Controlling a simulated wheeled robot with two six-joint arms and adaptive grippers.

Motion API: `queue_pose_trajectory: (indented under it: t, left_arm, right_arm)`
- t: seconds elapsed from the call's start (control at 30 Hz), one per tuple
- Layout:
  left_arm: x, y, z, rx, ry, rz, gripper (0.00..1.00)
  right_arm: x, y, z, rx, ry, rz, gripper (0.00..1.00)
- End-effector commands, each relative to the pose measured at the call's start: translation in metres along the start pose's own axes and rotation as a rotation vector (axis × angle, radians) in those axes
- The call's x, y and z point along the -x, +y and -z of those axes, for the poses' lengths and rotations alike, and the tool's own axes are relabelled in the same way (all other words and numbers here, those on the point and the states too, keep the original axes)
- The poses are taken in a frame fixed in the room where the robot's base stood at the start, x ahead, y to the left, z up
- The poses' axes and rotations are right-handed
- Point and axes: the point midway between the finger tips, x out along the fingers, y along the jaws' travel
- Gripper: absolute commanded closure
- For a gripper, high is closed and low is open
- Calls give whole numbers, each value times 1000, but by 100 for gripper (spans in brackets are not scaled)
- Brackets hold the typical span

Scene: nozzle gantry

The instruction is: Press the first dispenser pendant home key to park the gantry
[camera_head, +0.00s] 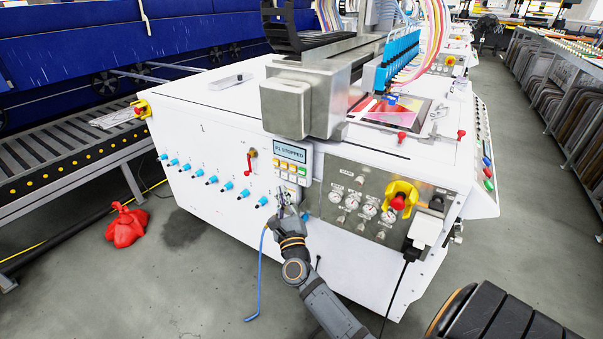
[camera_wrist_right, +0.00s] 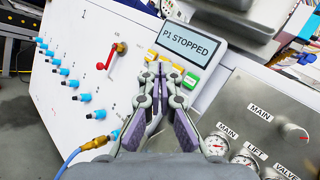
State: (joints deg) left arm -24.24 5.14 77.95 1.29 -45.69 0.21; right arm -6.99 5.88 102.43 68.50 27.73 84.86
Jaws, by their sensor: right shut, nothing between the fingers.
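The pendant (camera_head: 291,152) hangs at the near corner of the white machine. Its screen reads "P1 STOPPED", and this screen (camera_wrist_right: 193,44) shows large in the right wrist view. Below the screen are small keys: yellow ones (camera_wrist_right: 152,54), pale ones and a green one (camera_wrist_right: 190,80). My right gripper (camera_head: 284,194) is shut and empty, just in front of the pendant's lower part. In the right wrist view its fingertips (camera_wrist_right: 161,72) overlap the key area and hide part of it; I cannot tell whether they touch. The gantry (camera_head: 300,95) stands above the pendant. My left gripper is out of view.
A red-handled valve (camera_wrist_right: 110,58) and a row of blue fittings (camera_wrist_right: 70,83) are left of the pendant. A gauge panel (camera_head: 375,195) with a red-and-yellow switch (camera_head: 399,200) is to the right. A blue hose (camera_head: 260,275) hangs beside my right wrist.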

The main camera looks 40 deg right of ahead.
Motion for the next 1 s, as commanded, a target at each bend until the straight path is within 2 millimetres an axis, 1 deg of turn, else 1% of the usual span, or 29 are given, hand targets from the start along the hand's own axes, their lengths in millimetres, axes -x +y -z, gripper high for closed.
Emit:
queue_pose_trajectory:
  t: [0.03, 0.2, 0.37, 0.5, 0.7, 1.0]
  left_arm:
    - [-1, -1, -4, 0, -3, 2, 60]
    - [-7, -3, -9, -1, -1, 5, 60]
    - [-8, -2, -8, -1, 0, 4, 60]
    - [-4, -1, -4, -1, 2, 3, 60]
    - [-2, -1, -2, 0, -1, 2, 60]
    - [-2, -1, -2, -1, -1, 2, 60]
  right_arm:
    - [-6, -5, 1, 3, -2, 0, 100]
    - [-23, -17, 15, 6, -2, 0, 100]
    - [-38, -28, 27, 4, -2, 0, 100]
    - [-47, -34, 34, 4, -1, -1, 100]
    - [-53, -38, 38, 2, 0, 0, 100]
    - [-53, -39, 38, 2, 0, -1, 100]
